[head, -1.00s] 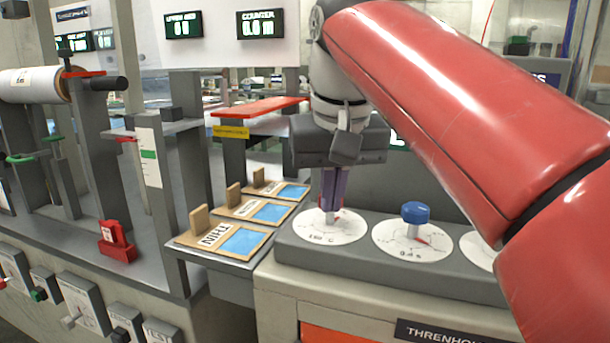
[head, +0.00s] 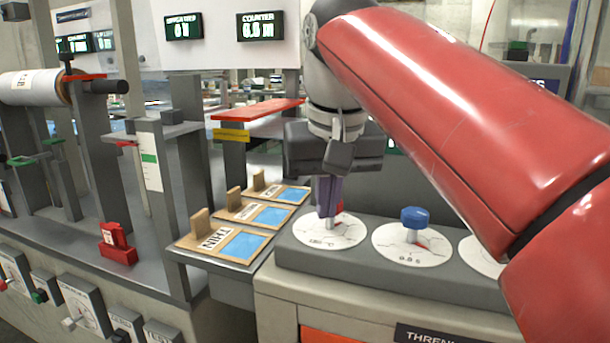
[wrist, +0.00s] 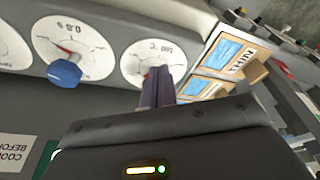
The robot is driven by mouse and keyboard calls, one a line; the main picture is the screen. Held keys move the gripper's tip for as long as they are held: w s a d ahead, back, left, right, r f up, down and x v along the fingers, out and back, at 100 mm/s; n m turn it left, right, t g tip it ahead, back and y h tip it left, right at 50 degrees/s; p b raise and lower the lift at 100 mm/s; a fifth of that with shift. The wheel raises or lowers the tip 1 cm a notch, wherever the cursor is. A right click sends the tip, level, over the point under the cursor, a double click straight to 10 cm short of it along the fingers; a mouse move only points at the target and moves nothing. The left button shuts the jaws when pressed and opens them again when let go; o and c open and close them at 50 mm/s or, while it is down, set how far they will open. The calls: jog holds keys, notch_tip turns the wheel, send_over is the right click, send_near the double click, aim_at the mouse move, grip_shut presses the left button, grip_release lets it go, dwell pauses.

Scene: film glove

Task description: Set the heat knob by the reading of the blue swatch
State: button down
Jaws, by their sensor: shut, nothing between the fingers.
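The heat dial (head: 345,235) is a white disc at the left of the grey panel, marked with °C; it also shows in the wrist view (wrist: 136,70). A red part of its knob (head: 340,216) shows behind my fingers; the rest is hidden. My gripper (head: 327,212) points down at this dial with its purple fingers shut and nothing between them. The fingers (wrist: 157,85) overlap the dial in the wrist view; I cannot tell whether they touch the knob. Three wooden cards left of the panel carry blue swatches; the nearest swatch (head: 245,245) is beside the word THIN.
A blue knob (head: 413,216) stands on the middle dial, marked in seconds. A third dial (head: 478,257) is partly hidden by my red arm. A red block (head: 117,245) sits on the grey bench at left. Two green-lit displays, one labelled COUNTER (head: 260,26), hang behind.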

jog(key=shift+r+p, duration=0.6)
jog(key=shift+r, duration=0.85)
jog(key=shift+w+v, duration=0.15)
jog(key=shift+v, duration=0.6)
jog(key=shift+w+v, duration=0.1)
jog(key=shift+v, duration=0.7)
jog(key=shift+r, duration=0.1)
jog(key=shift+w+d+f+b, duration=0.15)
jog(key=shift+d+f+b, duration=0.4)
jog(key=shift+f, duration=0.5)
jog(key=shift+w+d+f+b, duration=0.15)
jog(key=shift+d+f+b, duration=0.35)
jog(key=shift+f, duration=0.5)
jog(key=shift+w+d+f+b, duration=0.15)
jog(key=shift+d+f+b, duration=0.2)
jog(key=shift+f+b, duration=0.55)
jog(key=shift+w+a+f+p, duration=0.1)
jog(key=shift+w+p, duration=0.05)
jog(key=shift+p, duration=0.25)
jog(key=shift+a+p, duration=0.6)
jog(key=shift+p, duration=0.2)
jog(key=shift+a+p, duration=0.65)
jog(key=shift+p, duration=0.05)
